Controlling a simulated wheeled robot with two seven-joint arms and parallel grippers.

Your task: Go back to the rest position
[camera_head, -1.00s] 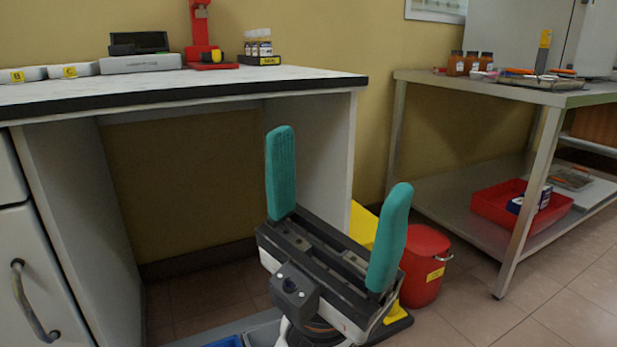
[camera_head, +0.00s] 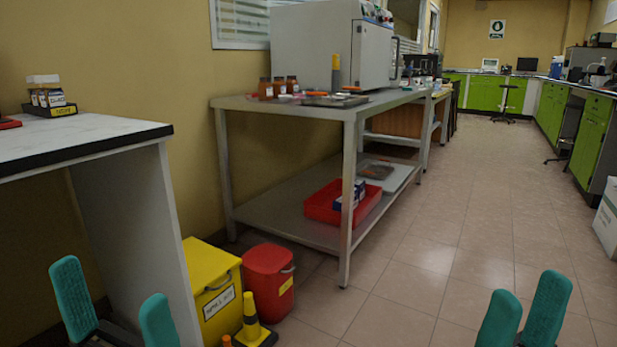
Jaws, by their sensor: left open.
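My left gripper (camera_head: 116,307) is at the lower left of the head view, its two teal fingers wide apart with nothing between them. It is in front of the white bench, low and close to me. My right gripper (camera_head: 523,318) is at the lower right over the tiled floor. Its two teal fingers stand apart with a gap and nothing between them; its base is cut off by the bottom edge.
The white bench (camera_head: 85,142) is at left. Beside it stand a yellow bin (camera_head: 208,283), a red bin (camera_head: 266,281) and a yellow-black cone (camera_head: 251,325). A steel table (camera_head: 290,108) carries bottles, a tray and a large oven (camera_head: 325,42). Open tiled floor (camera_head: 440,240) lies right.

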